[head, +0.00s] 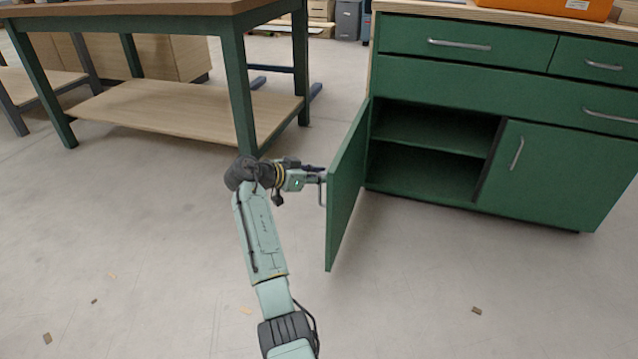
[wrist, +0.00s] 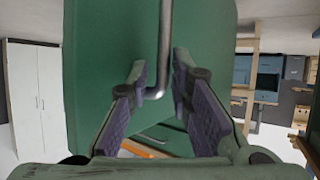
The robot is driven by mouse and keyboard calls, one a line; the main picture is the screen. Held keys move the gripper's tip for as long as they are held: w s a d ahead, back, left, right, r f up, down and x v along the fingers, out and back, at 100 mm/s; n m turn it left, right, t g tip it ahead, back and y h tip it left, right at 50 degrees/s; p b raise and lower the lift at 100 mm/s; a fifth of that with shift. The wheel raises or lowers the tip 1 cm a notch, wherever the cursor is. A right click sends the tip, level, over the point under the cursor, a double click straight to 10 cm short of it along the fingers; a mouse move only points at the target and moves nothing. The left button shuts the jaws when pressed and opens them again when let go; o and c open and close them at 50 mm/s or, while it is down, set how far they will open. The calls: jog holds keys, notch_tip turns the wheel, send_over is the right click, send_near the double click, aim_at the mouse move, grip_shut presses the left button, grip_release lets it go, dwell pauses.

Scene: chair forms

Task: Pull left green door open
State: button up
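The left green door (head: 347,190) stands swung well out from the green cabinet (head: 400,70), showing the dark shelf space inside. Its metal handle (head: 321,192) is on the outer face, on the left side in the head view. My gripper (head: 318,178) is at that handle. In the wrist view, the fingers (wrist: 160,75) stand apart on either side of the handle (wrist: 165,40), with a gap to the left finger. The handle runs nearer the right finger; whether it touches is unclear. The door face (wrist: 110,50) fills the middle of that view.
The right door (head: 555,170) and the drawers (head: 465,45) are shut. A workbench with green legs (head: 240,95) and a low wooden shelf (head: 170,115) stands behind my arm to the left. The floor around the door is mostly clear, with small scraps.

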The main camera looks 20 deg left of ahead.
jog(key=shift+t, duration=0.5)
jog(key=r, duration=0.5)
jog(key=shift+w+a+r, duration=0.1)
jog(key=shift+w+a, duration=0.1)
jog(key=shift+w, duration=0.1)
jog(key=s+a+r+g, duration=0.1)
jog(key=s+a, duration=0.1)
jog(key=a, duration=0.9)
jog(key=shift+s, duration=0.25)
jog(key=shift+p, duration=0.35)
